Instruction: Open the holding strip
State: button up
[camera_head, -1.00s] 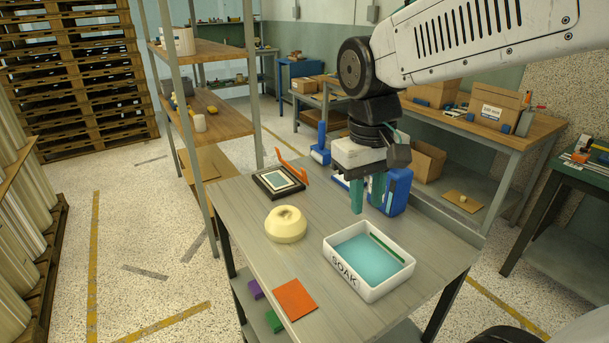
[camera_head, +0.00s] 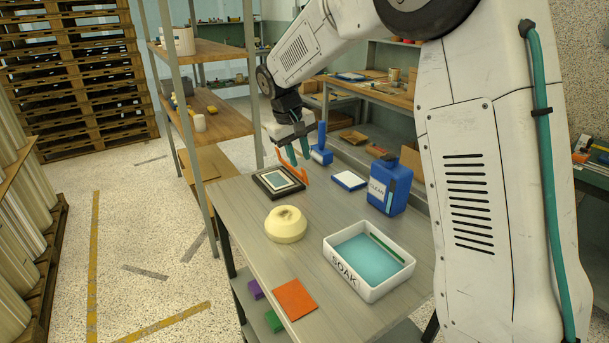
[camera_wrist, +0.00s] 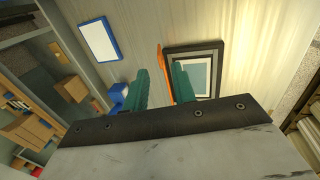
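The orange holding strip (camera_head: 304,172) is at the far edge of a dark square frame (camera_head: 262,186) with a pale inner panel. Part of the strip is hidden behind my fingers. My gripper (camera_head: 297,157) has its green fingers at the strip in the head view. In the wrist view, the orange strip (camera_wrist: 163,62) shows between the two fingers, closer to the right one. The fingers (camera_wrist: 160,86) are apart there, with a gap visible. I cannot tell whether either finger touches the strip. The frame (camera_wrist: 211,54) lies to the right of the fingers.
A cream round object (camera_head: 286,226), a white SOAK tray (camera_head: 372,290) with blue liquid, and a blue CLEAN bottle (camera_head: 388,188) stand on the grey table (camera_head: 240,225). A blue-edged white pad (camera_head: 348,181) and a blue tool (camera_head: 321,152) are nearby. A shelf post (camera_head: 250,85) rises close by on the left.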

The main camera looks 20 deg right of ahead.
aim_at(303, 169)
jog(key=x, duration=0.7)
grip_shut()
